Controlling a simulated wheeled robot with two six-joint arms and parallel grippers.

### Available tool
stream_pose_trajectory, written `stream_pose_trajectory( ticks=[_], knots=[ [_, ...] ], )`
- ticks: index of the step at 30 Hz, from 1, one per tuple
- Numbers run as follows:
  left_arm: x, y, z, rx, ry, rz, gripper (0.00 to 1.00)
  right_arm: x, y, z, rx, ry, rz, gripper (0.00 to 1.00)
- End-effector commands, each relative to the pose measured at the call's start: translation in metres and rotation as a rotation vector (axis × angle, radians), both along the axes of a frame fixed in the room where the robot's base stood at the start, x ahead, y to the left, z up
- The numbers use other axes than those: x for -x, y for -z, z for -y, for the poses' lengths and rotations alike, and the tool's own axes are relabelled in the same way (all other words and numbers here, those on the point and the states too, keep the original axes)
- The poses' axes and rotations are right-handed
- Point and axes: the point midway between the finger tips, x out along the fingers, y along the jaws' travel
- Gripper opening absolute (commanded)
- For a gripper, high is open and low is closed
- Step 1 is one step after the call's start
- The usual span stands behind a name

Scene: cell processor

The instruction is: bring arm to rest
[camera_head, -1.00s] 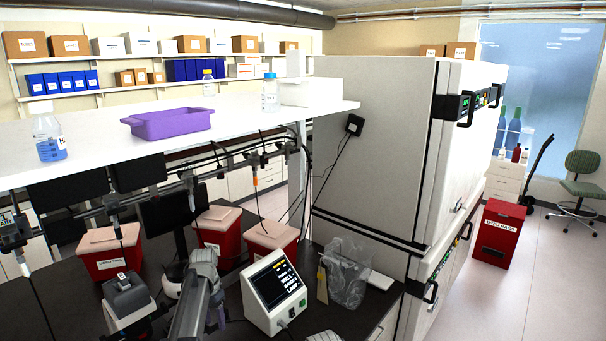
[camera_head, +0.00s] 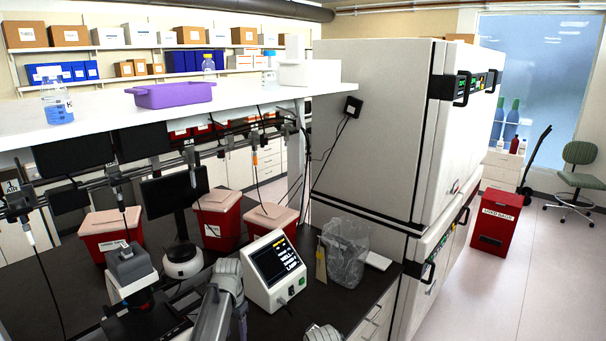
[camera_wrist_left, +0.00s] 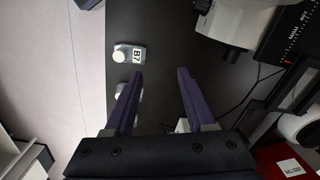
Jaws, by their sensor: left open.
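My left arm (camera_head: 222,300) shows at the bottom of the head view, low over the dark bench; its gripper cannot be made out there. In the left wrist view my left gripper (camera_wrist_left: 158,78) is open, its two dark purple fingers apart with nothing between them. A small bottle labelled B7 (camera_wrist_left: 129,54) lies in that view beyond the left finger, apart from it. A second pale bottle (camera_wrist_left: 120,90) is partly hidden behind the left finger. My right gripper is not in view.
The dark bench (camera_head: 345,300) carries a white display unit (camera_head: 272,268), a clear bag (camera_head: 345,255), red bins (camera_head: 218,218) and a microscope-like device (camera_head: 135,270). A white shelf (camera_head: 110,117) overhangs it. A large white cabinet (camera_head: 375,130) stands right.

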Motion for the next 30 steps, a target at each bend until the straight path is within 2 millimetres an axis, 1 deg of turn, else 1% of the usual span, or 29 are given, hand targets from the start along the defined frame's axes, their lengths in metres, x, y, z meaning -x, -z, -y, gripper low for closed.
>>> stream_pose_trajectory(
  ticks=[1, 5, 8, 9, 12, 15, 18, 21, 23, 30],
  knots=[
    [0.015, 0.018, 0.012, -0.004, 0.001, -0.002, 0.55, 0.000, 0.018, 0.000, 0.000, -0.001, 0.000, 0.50],
    [0.049, 0.048, 0.042, -0.016, -0.011, -0.007, 0.55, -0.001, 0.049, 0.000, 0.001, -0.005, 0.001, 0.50],
    [0.088, 0.082, 0.071, -0.030, -0.022, -0.010, 0.55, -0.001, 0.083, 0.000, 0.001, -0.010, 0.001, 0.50],
    [0.105, 0.096, 0.081, -0.037, -0.029, -0.011, 0.55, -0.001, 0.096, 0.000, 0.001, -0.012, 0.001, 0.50],
    [0.143, 0.124, 0.103, -0.054, -0.046, -0.010, 0.55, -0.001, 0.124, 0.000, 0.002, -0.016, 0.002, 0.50],
    [0.174, 0.145, 0.117, -0.067, -0.059, -0.009, 0.55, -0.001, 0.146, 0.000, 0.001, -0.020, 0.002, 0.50],
    [0.196, 0.159, 0.126, -0.078, -0.071, -0.007, 0.55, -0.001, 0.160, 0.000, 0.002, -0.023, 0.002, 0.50],
    [0.209, 0.166, 0.131, -0.084, -0.079, -0.005, 0.55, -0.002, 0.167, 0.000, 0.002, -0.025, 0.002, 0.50],
    [0.212, 0.168, 0.132, -0.086, -0.082, -0.005, 0.55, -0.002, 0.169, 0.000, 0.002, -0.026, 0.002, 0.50],
    [0.214, 0.167, 0.133, -0.088, -0.086, -0.004, 0.55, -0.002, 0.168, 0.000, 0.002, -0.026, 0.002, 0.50]
  ],
)
